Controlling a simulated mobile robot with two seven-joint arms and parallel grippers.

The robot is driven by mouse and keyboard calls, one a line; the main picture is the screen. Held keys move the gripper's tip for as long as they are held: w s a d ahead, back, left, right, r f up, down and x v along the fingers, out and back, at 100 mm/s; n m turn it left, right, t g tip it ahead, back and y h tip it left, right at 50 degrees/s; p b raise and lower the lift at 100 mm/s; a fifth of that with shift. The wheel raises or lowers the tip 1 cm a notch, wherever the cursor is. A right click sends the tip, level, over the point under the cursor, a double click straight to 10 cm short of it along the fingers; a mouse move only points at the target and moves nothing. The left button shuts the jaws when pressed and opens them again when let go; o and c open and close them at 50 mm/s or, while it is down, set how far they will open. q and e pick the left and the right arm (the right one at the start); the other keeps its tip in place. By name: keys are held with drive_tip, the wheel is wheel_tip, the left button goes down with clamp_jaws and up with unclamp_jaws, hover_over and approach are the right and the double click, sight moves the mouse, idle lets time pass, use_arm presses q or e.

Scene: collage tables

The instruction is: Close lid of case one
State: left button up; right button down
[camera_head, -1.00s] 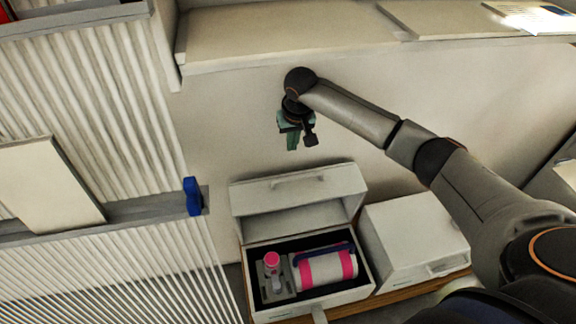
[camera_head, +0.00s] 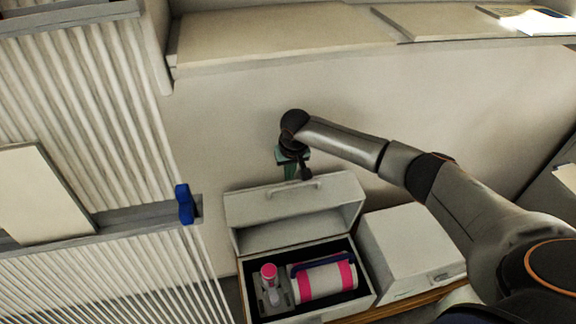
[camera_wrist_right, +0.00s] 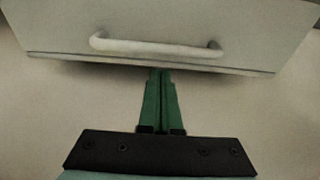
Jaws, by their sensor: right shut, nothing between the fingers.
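The open case (camera_head: 368,285) stands on a wooden surface at the bottom middle of the head view. Its white lid (camera_head: 290,207) is raised at the back, with a handle on it. The lid (camera_wrist_right: 190,22) and its handle (camera_wrist_right: 155,46) also show in the right wrist view. My right gripper (camera_head: 305,176) is shut and empty, close behind the lid's upper edge. In the right wrist view its green fingertips (camera_wrist_right: 161,74) meet at the lid's edge; I cannot tell whether they touch. My left gripper is not in view.
Inside the case lie a pink-and-white cylinder (camera_head: 327,282) and a pink-topped item (camera_head: 269,272). A closed white case (camera_head: 405,250) stands right beside it. A shelf (camera_head: 280,45) runs along the wall above. A corrugated panel and a blue clip (camera_head: 184,204) are at left.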

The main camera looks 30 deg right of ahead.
drive_tip(key=shift+s+a, duration=0.2)
drive_tip(key=shift+s, duration=0.6)
